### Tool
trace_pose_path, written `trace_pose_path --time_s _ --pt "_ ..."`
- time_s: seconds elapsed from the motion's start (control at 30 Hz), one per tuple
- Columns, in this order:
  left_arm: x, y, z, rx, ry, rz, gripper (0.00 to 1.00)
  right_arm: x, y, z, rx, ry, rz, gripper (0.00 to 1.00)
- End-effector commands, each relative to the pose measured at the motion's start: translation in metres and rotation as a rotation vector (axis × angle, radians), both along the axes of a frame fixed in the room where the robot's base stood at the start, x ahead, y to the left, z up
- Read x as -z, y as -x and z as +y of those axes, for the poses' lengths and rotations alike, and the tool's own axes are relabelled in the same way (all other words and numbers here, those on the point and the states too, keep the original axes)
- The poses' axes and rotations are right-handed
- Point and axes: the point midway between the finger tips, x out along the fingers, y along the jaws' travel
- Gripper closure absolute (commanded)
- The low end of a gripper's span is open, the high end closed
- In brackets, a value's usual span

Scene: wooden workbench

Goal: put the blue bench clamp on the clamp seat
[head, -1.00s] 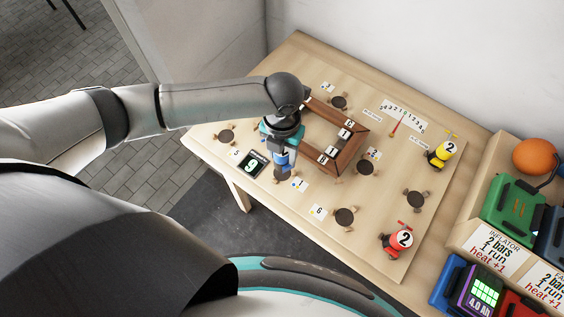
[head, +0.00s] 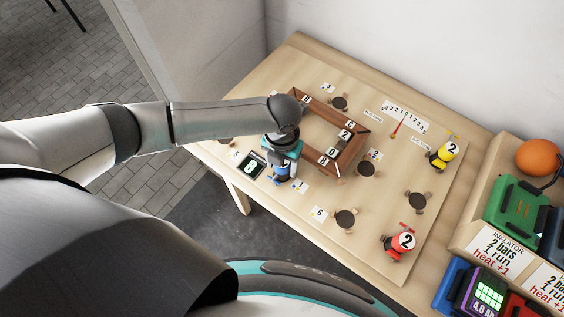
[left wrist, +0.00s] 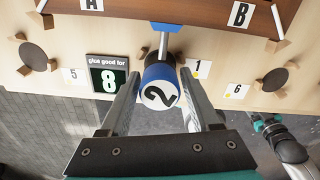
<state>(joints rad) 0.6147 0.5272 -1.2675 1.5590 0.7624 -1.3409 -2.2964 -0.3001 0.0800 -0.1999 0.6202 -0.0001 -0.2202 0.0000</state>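The blue bench clamp (head: 282,171) has a white cap marked 2. In the left wrist view, the blue clamp (left wrist: 160,84) sits between the two fingers, with its bar and blue jaw pointing away toward the wooden frame. The clamp is over the spot beside the number 1 card (head: 299,186). The round seat there is hidden, so I cannot tell whether the clamp touches it.
The wooden frame (head: 352,153) lies just beyond the clamp. A glue display (head: 251,167) reads 8. A yellow clamp (head: 441,154) and a red clamp (head: 398,243) stand to the right. Dark round seats, such as one near card 6 (head: 345,219), are empty.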

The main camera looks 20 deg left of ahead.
Motion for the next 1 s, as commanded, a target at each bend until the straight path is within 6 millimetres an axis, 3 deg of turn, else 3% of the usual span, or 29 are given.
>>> trace_pose_path --time_s 0.13,0.47,0.57,1.0 --pt "0.0 0.0 0.0 0.0 0.0 0.001 0.19 0.0 0.0 0.0 0.0 0.0 0.0 0.5" --pt "-0.005 0.0 0.0 0.0 0.0 0.0 0.19 -0.003 0.0 0.0 0.0 0.0 0.0 0.5" --pt "-0.017 -0.001 0.0 -0.001 0.001 -0.002 0.19 -0.005 0.0 0.0 0.0 0.0 0.0 0.5" --pt "-0.105 -0.001 0.0 0.0 0.0 -0.003 0.19 -0.017 0.0 0.0 0.0 0.0 0.0 0.5"
